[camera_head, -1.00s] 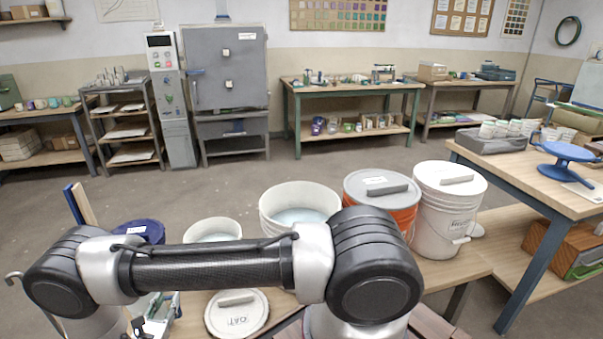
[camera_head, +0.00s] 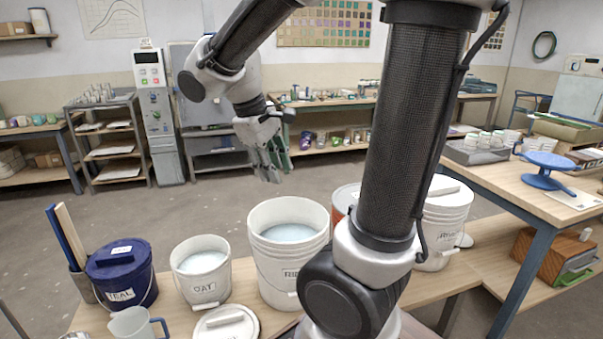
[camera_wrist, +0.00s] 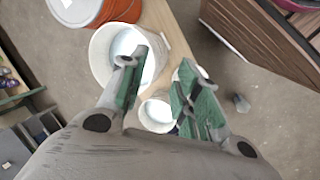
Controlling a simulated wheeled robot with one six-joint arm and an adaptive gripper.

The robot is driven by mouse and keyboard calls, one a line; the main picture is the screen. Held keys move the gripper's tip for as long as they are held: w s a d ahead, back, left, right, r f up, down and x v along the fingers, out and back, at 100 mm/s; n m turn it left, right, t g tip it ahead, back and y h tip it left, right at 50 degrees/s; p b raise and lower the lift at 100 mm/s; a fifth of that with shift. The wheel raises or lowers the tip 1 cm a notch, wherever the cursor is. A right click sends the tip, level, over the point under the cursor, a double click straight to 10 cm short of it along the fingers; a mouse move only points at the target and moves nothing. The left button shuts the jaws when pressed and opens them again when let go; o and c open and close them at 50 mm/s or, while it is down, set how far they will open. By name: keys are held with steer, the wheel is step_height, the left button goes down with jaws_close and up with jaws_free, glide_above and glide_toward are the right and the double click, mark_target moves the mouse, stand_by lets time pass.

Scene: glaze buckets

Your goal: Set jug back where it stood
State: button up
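The jug (camera_head: 135,323), pale grey with a blue handle, stands at the front left of the bench in the head view, its bottom cut off by the frame edge. It is in front of the blue TEAL bucket (camera_head: 121,280). My gripper (camera_head: 268,172) is up in the air beyond the large white bucket (camera_head: 290,245), well apart from the jug. In the wrist view my gripper (camera_wrist: 160,78) has its green-padded fingers spread, with nothing seen held between them. I cannot make out the jug in the wrist view.
The OAT bucket (camera_head: 202,270) stands between the blue and large white buckets. A white lid (camera_head: 227,324) lies in front of it. An orange bucket (camera_head: 345,198) and a lidded white bucket (camera_head: 445,215) stand at right, partly behind my arm. Sticks (camera_head: 68,240) stand upright at left.

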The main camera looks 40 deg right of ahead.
steer(key=s+r+m+t+y, duration=0.2)
steer(key=s+m+t+y, duration=0.1)
steer(key=s, duration=0.7)
steer(key=shift+s+a+m+t+y, duration=0.2)
steer(key=shift+a+m+t+y, duration=0.2)
steer(key=shift+t, duration=0.3)
